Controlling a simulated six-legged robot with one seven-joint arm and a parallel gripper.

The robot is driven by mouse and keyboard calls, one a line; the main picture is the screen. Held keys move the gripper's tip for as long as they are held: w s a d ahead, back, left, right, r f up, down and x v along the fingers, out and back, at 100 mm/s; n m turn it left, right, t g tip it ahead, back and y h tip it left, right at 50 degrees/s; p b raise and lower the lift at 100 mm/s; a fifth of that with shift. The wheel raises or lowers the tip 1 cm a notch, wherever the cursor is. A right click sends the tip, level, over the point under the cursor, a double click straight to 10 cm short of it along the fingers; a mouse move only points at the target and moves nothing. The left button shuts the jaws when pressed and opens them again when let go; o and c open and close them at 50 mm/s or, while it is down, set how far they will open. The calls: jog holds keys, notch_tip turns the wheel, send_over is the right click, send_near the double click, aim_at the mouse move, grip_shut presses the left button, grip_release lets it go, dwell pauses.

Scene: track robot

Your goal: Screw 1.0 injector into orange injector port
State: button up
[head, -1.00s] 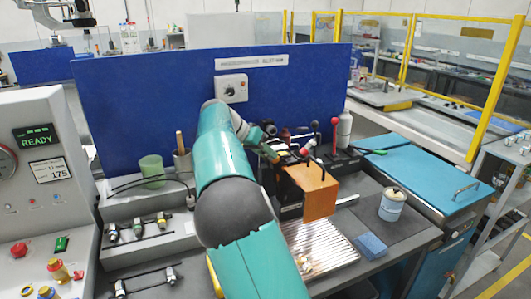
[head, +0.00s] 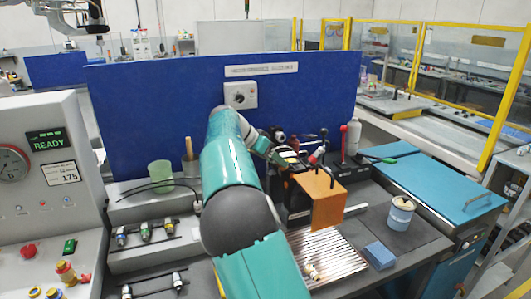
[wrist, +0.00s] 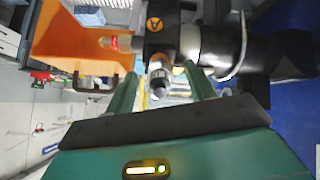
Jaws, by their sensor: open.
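In the wrist view, my gripper (wrist: 163,85) is open, with a green finger on each side. A small injector-like part (wrist: 158,78) with a grey and white end shows between the fingers, with visible gaps on both sides. It sits against a dark block with a round orange "A" mark (wrist: 154,24). An orange bracket (wrist: 75,42) joins this block on the left. In the head view, the orange bracket (head: 322,200) stands on the bench, and my gripper (head: 283,157) is behind it, partly hidden by my arm. I cannot read a 1.0 label on any part.
Several injectors (head: 145,232) lie on the rack at left. A small part lies on the ribbed metal tray (head: 335,250). A blue panel (head: 160,110) closes off the back.

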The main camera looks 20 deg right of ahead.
jog(key=v, duration=1.2)
jog(key=s+d+n+t+y, duration=0.1)
jog(key=s+d+n+y, duration=0.15)
jog(key=s, duration=0.45)
jog(key=s+d+n+t+y, duration=0.1)
jog(key=s+n+y, duration=0.2)
jog(key=s, duration=0.4)
jog(key=s+a+f+n+t+y, duration=0.1)
jog(key=s+a+f+n, duration=0.2)
jog(key=s, duration=0.5)
jog(key=s+a+f+n+t+y, duration=0.1)
jog(key=s+a+f+n, duration=0.2)
jog(key=s, duration=0.5)
jog(key=s+a+f+n+t+y, duration=0.1)
jog(key=s+a+f+n, duration=0.2)
jog(key=s+f, duration=0.3)
jog(key=s+a, duration=0.1)
jog(key=s, duration=0.1)
jog(key=shift+s+a+t, duration=0.2)
jog(key=shift+s+t, duration=0.1)
jog(key=shift+s, duration=0.1)
